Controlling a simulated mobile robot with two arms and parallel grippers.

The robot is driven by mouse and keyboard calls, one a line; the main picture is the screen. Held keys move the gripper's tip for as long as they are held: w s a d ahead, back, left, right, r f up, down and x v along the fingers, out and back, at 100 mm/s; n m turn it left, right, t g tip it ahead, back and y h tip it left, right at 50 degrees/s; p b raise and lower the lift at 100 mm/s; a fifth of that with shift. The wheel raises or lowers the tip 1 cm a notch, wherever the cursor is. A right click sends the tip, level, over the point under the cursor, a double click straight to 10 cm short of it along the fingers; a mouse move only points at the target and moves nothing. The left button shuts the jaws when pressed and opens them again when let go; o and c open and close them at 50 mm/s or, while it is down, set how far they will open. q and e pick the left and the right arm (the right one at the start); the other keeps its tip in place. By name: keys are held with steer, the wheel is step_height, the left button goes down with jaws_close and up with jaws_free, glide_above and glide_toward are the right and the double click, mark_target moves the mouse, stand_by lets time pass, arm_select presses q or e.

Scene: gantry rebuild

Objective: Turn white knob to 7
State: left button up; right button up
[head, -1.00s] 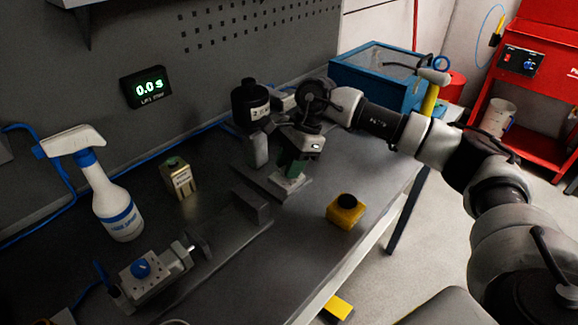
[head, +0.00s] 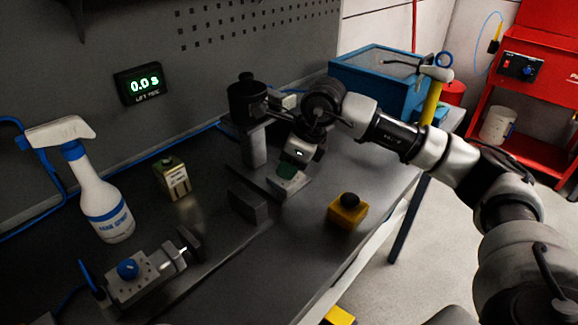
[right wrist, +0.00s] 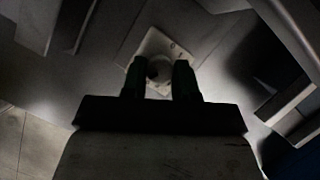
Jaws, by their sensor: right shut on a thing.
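A pale plate (head: 288,187) sits on a dark base on the bench, below my right gripper (head: 287,171). In the right wrist view the same plate (right wrist: 178,48) carries a pale round knob (right wrist: 160,70) between the two dark green fingers. My right gripper (right wrist: 160,80) points down and is shut on this knob. Its pointer and any numbers are too dark or hidden to read. My left gripper is in neither view.
A black cylinder on a post (head: 247,100) stands close left of my right gripper. A yellow block with a black button (head: 347,213) is to the right. A spray bottle (head: 103,200), a small box (head: 172,178) and a vise-like device with a blue knob (head: 137,278) are left.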

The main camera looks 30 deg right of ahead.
steer(key=shift+m, duration=0.3)
steer(key=o, duration=0.9)
steer(key=shift+o, duration=0.2)
steer(key=v, duration=1.1)
steer(key=shift+a, duration=0.1)
